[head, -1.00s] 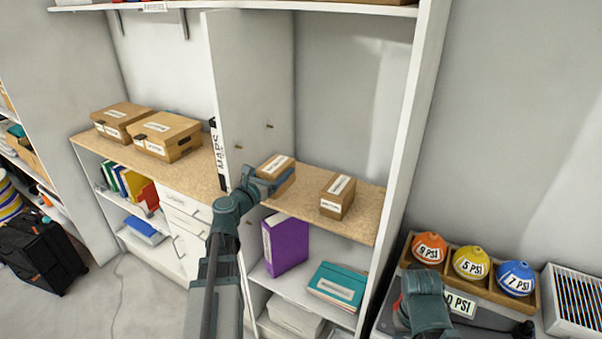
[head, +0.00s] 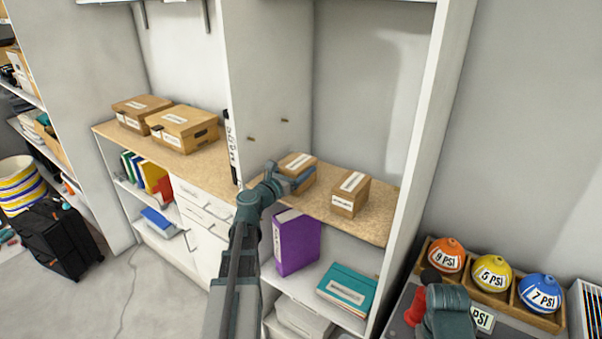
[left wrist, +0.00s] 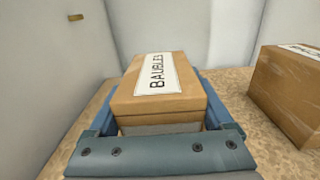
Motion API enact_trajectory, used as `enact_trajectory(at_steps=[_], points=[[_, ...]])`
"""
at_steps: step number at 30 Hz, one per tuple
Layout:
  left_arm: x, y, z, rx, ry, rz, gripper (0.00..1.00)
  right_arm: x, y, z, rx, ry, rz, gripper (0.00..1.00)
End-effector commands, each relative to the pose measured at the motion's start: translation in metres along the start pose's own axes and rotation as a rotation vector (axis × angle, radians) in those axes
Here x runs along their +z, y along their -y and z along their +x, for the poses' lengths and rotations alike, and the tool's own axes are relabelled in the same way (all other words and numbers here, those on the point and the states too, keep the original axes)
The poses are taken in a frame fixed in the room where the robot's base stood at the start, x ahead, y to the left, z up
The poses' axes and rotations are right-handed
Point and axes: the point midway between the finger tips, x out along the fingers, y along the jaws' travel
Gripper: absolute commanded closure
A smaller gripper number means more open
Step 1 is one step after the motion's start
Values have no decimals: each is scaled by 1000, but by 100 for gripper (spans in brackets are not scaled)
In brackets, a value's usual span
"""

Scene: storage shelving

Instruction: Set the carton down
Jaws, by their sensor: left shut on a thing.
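The carton (head: 298,163) is a small brown box with a white label on top. It sits at the wood-topped shelf (head: 335,219), beside the white upright panel. In the left wrist view the carton (left wrist: 162,88) reads "BAUBLES" and lies between the blue fingers. My left gripper (head: 289,180) is shut on it. Whether its underside touches the shelf, I cannot tell. My right arm shows at the bottom right of the head view, but its fingers are not clear.
A second brown carton (head: 350,194) stands to the right on the same shelf, with a gap between. The white upright panel (head: 268,80) is close on the left. A purple binder (head: 297,242) and teal folders (head: 347,289) are on the shelf below.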

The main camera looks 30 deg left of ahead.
Motion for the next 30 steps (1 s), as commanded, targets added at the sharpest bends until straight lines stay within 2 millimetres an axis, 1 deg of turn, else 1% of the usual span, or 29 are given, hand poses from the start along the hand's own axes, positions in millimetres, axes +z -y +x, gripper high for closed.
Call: enact_trajectory(at_steps=[4,8,9,10,11,17,20,23,30], points=[[1,0,0,0,1,-1,96,0,0,-1,0,0,0,50],[-4,0,0,0,1,-1,96,0,0,4,0,0,0,50],[-2,0,0,0,0,0,8,0,0,2,0,0,0,50],[-2,0,0,0,0,0,3,0,0,2,0,0,0,50],[-2,0,0,0,0,0,0,0,0,2,0,0,0,50],[-2,0,0,0,0,0,0,0,0,2,0,0,0,50],[3,0,0,0,0,0,0,0,0,-3,0,0,0,50],[1,1,-14,2,0,0,0,0,0,-1,0,0,0,50],[1,2,-66,3,0,0,0,0,0,-1,0,0,0,50]])
